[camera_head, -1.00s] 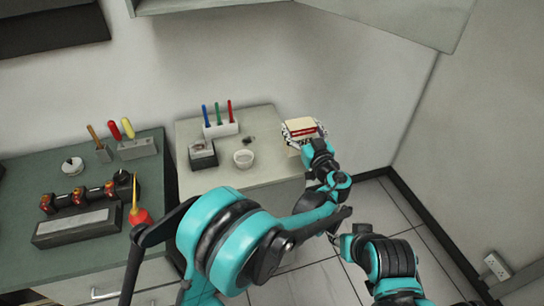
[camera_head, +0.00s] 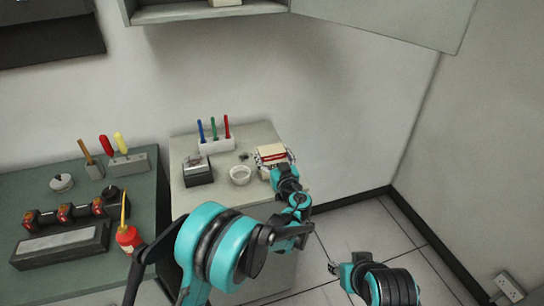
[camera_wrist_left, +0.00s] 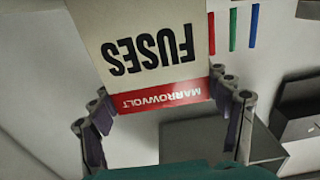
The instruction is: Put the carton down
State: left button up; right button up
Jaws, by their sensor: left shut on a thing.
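The carton (camera_head: 271,152) is a cream box with a red band. In the left wrist view the carton (camera_wrist_left: 150,45) shows upside-down "FUSES" and "MARROWVOLT" lettering. My left gripper (camera_head: 276,164) is shut on it, with fingers on both sides of it in the left wrist view (camera_wrist_left: 163,100). The carton is at the right side of the pale cabinet top (camera_head: 250,197); I cannot tell whether its underside touches the surface. My right gripper (camera_head: 335,268) is low over the floor at the right, too small to tell its jaws.
Left of the carton are a white cup (camera_head: 240,175), a dark-and-grey box (camera_head: 198,172) and a white holder (camera_head: 217,145) with colored pens. A green bench (camera_head: 35,190) with tools stands further left. A wall cabinet's open door (camera_head: 385,18) hangs above.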

pick_arm(q)
jog(key=shift+s+r, duration=0.1)
jog(key=shift+r, duration=0.05)
jog(key=shift+f, duration=0.2)
jog(key=o, duration=1.3)
jog(key=shift+c, duration=0.2)
jog(key=shift+r, duration=0.1)
